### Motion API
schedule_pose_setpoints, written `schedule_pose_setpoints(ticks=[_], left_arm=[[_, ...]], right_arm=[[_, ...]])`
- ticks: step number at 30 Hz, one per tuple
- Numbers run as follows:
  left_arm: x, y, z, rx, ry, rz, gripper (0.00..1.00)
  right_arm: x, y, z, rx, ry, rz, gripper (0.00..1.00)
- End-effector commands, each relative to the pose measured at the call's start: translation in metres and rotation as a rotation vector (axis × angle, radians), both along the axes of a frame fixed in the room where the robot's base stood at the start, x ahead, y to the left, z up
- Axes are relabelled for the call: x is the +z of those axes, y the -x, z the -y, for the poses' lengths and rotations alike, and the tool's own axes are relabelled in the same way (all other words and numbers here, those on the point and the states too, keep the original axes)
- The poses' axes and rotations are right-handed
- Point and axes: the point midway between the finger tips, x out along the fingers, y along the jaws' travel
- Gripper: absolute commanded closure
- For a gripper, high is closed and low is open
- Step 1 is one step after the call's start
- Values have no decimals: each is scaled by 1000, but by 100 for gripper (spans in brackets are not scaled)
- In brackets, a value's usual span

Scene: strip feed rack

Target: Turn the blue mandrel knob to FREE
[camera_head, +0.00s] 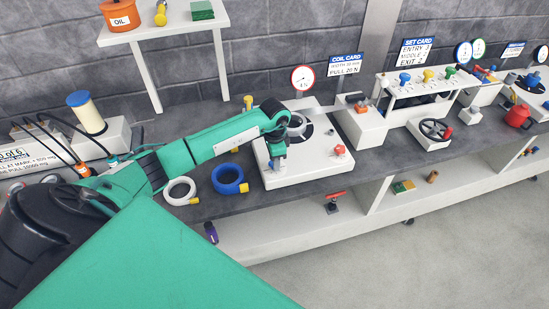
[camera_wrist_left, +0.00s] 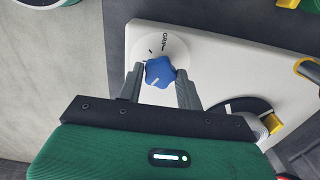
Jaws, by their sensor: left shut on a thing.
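The blue mandrel knob (camera_wrist_left: 160,72) shows in the left wrist view on a round white dial with the word GRIP beside it. A pale line marks the knob's face; any FREE marking is not visible. My left gripper (camera_wrist_left: 160,76) has one finger on each side of the knob and is shut on it. In the head view my left gripper (camera_head: 280,160) reaches down over the front left of the white machine plate (camera_head: 310,170), mostly hiding the knob. My right gripper is in neither view.
A white ring (camera_head: 180,191) and a blue coil (camera_head: 229,179) lie left of the plate. A red knob (camera_head: 340,150) stands at its right. A white box (camera_head: 360,124) and a black handwheel (camera_head: 436,129) are farther right. The shelf's front edge is close.

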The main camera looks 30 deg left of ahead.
Motion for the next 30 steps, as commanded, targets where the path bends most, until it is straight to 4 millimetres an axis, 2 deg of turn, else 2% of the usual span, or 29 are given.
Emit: schedule_pose_setpoints(ticks=[15,16,18,26,30], left_arm=[[3,-2,-2,20,-1,6,87],[3,-2,-2,20,-1,6,58],[2,-2,-1,20,-2,6,45],[1,-1,-1,18,-1,2,42],[6,-1,-1,18,0,3,42]], right_arm=[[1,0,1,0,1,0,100],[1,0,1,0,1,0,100],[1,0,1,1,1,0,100],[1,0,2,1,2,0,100],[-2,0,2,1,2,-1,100]])
